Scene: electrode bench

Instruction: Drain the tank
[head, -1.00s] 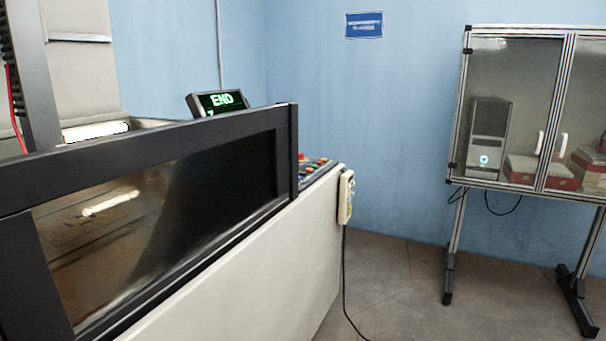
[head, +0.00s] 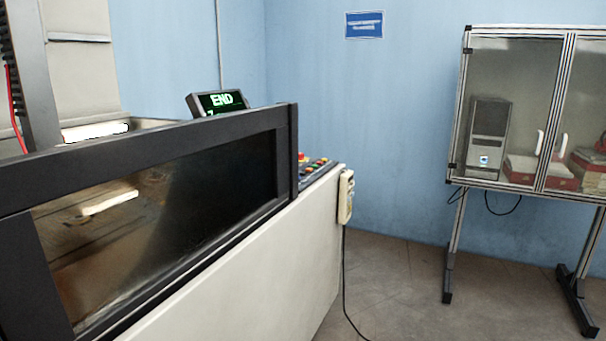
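The tank (head: 60,176) stands at the left of the head view, with a black frame and a dark glass front window (head: 215,185). A bright light streak shows in the window; I cannot tell the liquid level. A small display (head: 218,102) behind the frame reads "END" in green, with a second line partly hidden. A control panel (head: 314,168) with red, green and yellow buttons sits at the tank's right end. A cream hand pendant (head: 346,196) hangs on the right corner with a black cable. Neither of my grippers is in view.
A glass-fronted cabinet (head: 517,30) on metal legs stands at the right, holding a computer tower (head: 488,132) and red-and-white boxes (head: 522,170). A blue sign (head: 364,25) hangs on the back wall. The floor (head: 395,275) between tank and cabinet is clear except for the cable.

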